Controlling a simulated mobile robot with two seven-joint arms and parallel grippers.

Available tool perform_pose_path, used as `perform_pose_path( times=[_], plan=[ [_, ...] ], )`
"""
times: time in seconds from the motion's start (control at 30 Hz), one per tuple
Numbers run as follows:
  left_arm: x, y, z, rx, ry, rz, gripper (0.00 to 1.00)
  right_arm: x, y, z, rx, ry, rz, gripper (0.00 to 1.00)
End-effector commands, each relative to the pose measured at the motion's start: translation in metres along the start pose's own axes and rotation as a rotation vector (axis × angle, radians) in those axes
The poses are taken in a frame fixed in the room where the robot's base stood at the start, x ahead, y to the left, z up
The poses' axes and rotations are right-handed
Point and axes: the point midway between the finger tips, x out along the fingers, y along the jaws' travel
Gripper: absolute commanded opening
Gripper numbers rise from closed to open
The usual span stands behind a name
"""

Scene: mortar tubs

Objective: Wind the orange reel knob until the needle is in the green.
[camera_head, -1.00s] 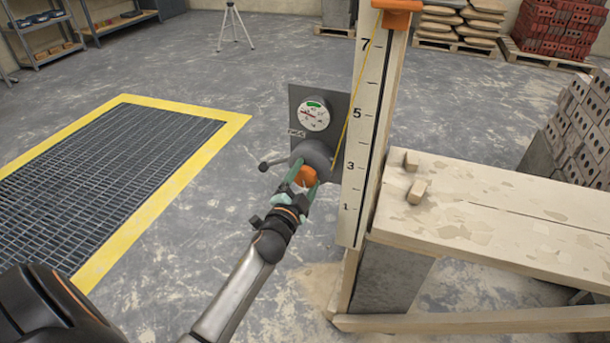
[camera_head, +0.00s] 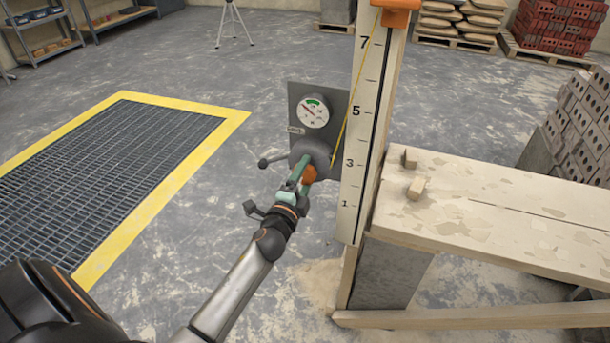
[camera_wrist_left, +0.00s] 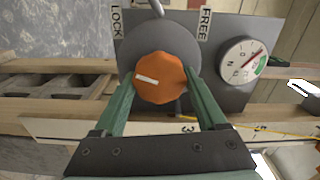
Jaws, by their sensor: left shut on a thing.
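The orange reel knob (camera_head: 309,173) sits on the grey round reel (camera_head: 316,151), partly hidden by my gripper in the head view. In the left wrist view the knob (camera_wrist_left: 160,78) has a white mark pointing left. My left gripper (camera_head: 300,174) is shut on it, one green finger on each side (camera_wrist_left: 159,88). The white dial (camera_head: 314,111) is above the reel; its red needle points up and left, beside the green band at the top. In the left wrist view the needle on the dial (camera_wrist_left: 240,60) also lies just outside the green. My right gripper is not in view.
A plank bench (camera_head: 480,205) stands right; floor is open left.

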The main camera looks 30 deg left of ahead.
Motion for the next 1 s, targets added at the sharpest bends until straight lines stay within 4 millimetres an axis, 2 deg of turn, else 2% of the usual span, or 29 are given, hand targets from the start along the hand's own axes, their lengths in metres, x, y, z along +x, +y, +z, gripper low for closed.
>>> perform_pose_path(
  times=[0.3, 0.33, 0.53, 0.83, 1.0],
  plan=[
    [0.0, 0.001, 0.0, 0.002, 0.0, 0.001, 0.18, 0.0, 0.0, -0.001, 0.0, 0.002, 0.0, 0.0],
    [0.0, 0.001, 0.0, 0.002, 0.0, 0.001, 0.76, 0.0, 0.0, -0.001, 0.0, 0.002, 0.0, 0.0],
    [0.0, 0.0, 0.0, 0.0, 0.0, 0.001, 0.99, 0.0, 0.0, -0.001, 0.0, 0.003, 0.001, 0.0],
    [-0.002, 0.001, 0.0, -0.001, 0.0, 0.001, 1.0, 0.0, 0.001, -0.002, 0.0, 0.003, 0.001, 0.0],
    [-0.018, 0.001, 0.0, -0.001, 0.0, 0.003, 1.0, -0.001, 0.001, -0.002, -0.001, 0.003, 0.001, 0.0]
  ],
)
